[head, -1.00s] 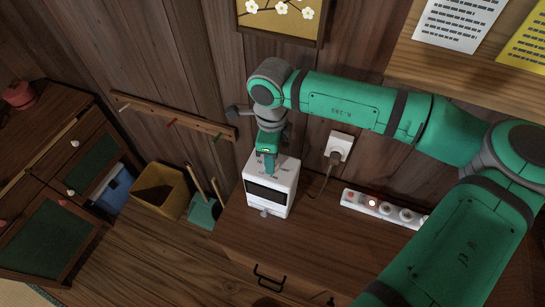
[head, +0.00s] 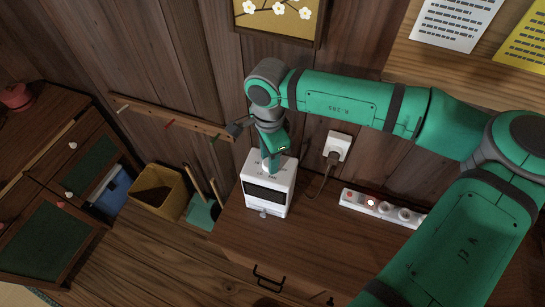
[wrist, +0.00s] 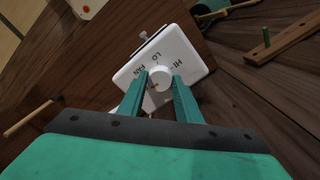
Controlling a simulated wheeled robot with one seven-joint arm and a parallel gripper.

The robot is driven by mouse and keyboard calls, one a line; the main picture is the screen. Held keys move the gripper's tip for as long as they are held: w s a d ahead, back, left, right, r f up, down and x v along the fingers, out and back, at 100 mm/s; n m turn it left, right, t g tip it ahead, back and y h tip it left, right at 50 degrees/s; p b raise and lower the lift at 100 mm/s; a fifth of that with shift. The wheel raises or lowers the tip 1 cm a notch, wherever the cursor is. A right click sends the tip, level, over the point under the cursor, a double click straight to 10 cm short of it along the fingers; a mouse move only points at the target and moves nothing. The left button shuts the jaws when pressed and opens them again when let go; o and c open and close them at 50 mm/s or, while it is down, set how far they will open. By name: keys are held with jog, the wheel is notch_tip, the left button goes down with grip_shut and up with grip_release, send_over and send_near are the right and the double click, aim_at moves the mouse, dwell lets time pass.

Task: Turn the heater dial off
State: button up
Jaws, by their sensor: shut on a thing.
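The heater (head: 266,197) is a small white box with a dark front panel, standing upright on the wooden cabinet top against the wall. In the wrist view its white top (wrist: 185,52) carries the printed words HI, LO and FAN. The round white dial (wrist: 160,78) sits on that top, between my two green fingers. My gripper (head: 269,166) points down at the heater's top and is shut on the dial, one finger on each side. The fingers hide part of the top, and I cannot read clearly where the dial points.
A power strip (head: 383,207) with a lit red switch lies to the right of the heater. A plug with a cord sits in the wall outlet (head: 338,146) behind. A yellow bin (head: 160,190) and a green dustpan (head: 203,213) stand left of the cabinet.

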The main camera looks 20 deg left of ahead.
jog(key=shift+s, duration=0.15)
jog(key=o, duration=1)
jog(key=shift+o, duration=0.2)
jog(key=shift+r, duration=0.3)
notch_tip(320, 180, up, 10)
